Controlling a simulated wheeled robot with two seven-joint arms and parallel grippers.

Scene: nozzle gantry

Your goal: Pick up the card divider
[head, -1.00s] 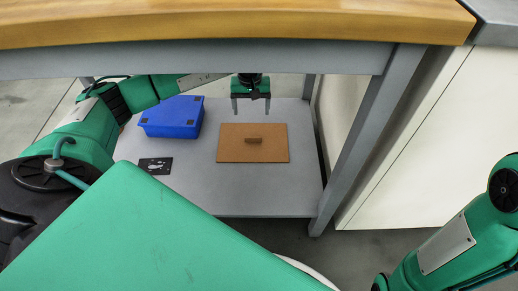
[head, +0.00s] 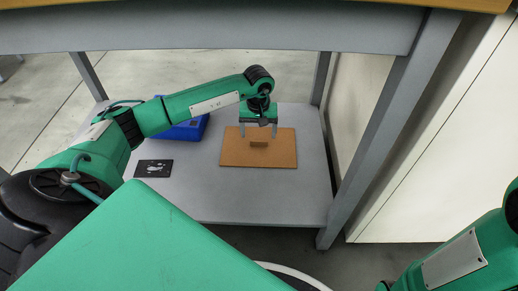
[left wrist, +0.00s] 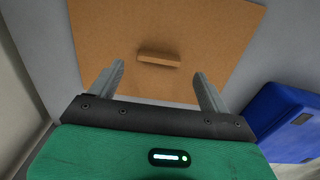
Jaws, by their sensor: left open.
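The card divider (head: 280,157) is a flat brown cardboard sheet lying on the grey lower shelf. A small raised brown block (head: 259,143) stands at its middle like a handle. In the left wrist view the sheet (left wrist: 120,35) fills the upper middle, with the block (left wrist: 158,59) ahead of the fingers. My left gripper (head: 259,132) is open and empty, above the sheet, with its fingers to either side of the block in the head view. In the left wrist view the fingertips (left wrist: 159,72) are apart, and contact with the block cannot be told. My right gripper is out of view.
A blue box (head: 185,128) stands on the shelf, partly behind my left arm; it also shows in the left wrist view (left wrist: 290,120). A black card (head: 153,168) lies at left. The grey table frame (head: 375,130) and wooden top (head: 480,4) enclose the space.

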